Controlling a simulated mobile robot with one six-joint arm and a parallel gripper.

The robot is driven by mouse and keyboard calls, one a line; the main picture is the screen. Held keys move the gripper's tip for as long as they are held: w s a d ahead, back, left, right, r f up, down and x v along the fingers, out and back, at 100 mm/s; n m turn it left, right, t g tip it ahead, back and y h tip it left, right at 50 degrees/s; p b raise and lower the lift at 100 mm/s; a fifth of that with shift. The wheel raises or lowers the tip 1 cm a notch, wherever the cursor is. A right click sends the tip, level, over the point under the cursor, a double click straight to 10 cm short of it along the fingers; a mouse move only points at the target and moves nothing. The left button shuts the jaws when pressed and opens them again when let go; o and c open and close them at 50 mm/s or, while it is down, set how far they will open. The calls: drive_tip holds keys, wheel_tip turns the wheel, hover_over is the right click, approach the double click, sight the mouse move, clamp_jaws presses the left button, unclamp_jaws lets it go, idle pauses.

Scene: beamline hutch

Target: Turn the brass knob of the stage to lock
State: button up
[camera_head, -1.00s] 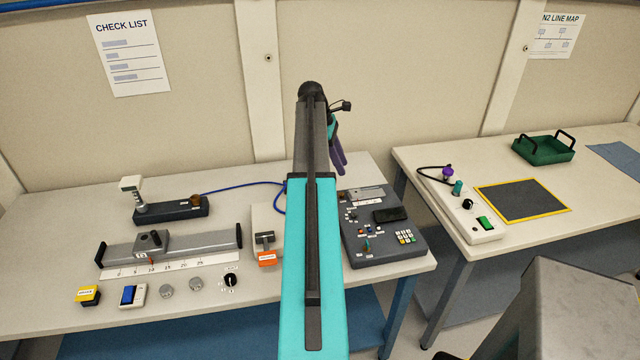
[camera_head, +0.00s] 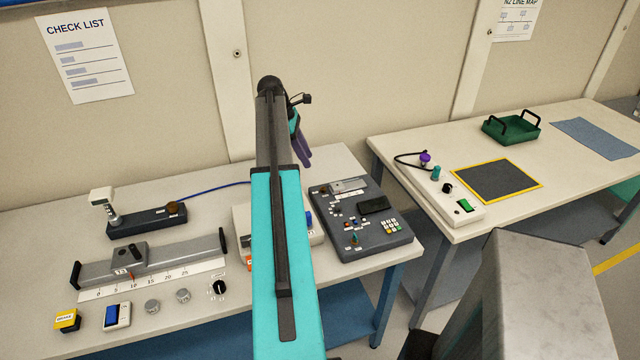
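A dark, low stage (camera_head: 140,222) sits at the back left of the left bench, with a white-headed post on its left end. A small brownish knob (camera_head: 173,208) at its right end looks like the brass knob. I cannot read its position. My gripper (camera_head: 304,158), with purple fingers, hangs at the far end of my teal arm, in front of the wall and above the back of the bench. It is well to the right of the stage and apart from it. The fingers overlap in this view, so their opening is unclear. I see nothing held.
A grey slide with a scale (camera_head: 150,264) lies in front of the stage. A yellow-topped box (camera_head: 67,320), a blue switch (camera_head: 117,316) and several dials line the front edge. A dark control panel (camera_head: 345,240) stands right of my arm. The right bench holds a green tray (camera_head: 511,130).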

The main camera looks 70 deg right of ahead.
sight(323, 188)
drive_tip(key=shift+p+x, duration=1.7)
drive_tip(key=shift+x, duration=4.8)
clamp_jaws()
